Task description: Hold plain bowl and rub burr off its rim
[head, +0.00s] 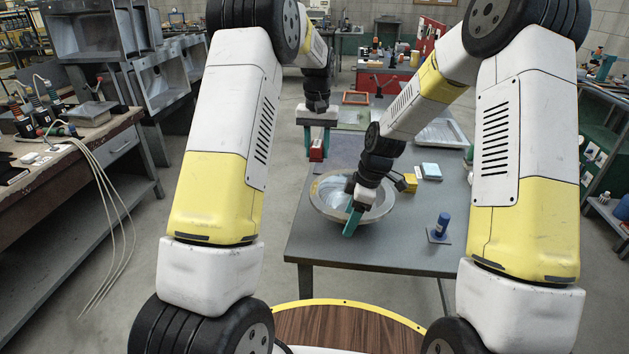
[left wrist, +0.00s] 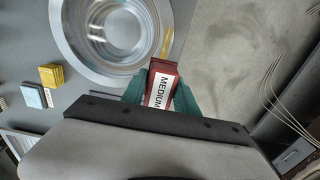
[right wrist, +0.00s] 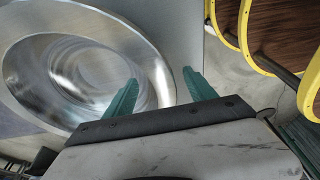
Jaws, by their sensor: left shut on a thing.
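The plain metal bowl (head: 384,207) sits on the grey table near its left front part. It also shows in the left wrist view (left wrist: 82,58) and the right wrist view (right wrist: 45,95). My left gripper (head: 316,150) is shut on a dark red block (left wrist: 161,84) with a white label reading MEDIUM. It holds the block above the table, behind the bowl in the head view. My right gripper (right wrist: 160,88) is open at the bowl's near rim. One finger is over the bowl's inside and the other is outside it. I cannot make out a burr.
A yellow block (head: 410,183) and a light blue block (head: 431,170) lie right of the bowl. A metal tray (head: 440,133) and a green mat (head: 350,118) lie farther back. The front table strip is clear.

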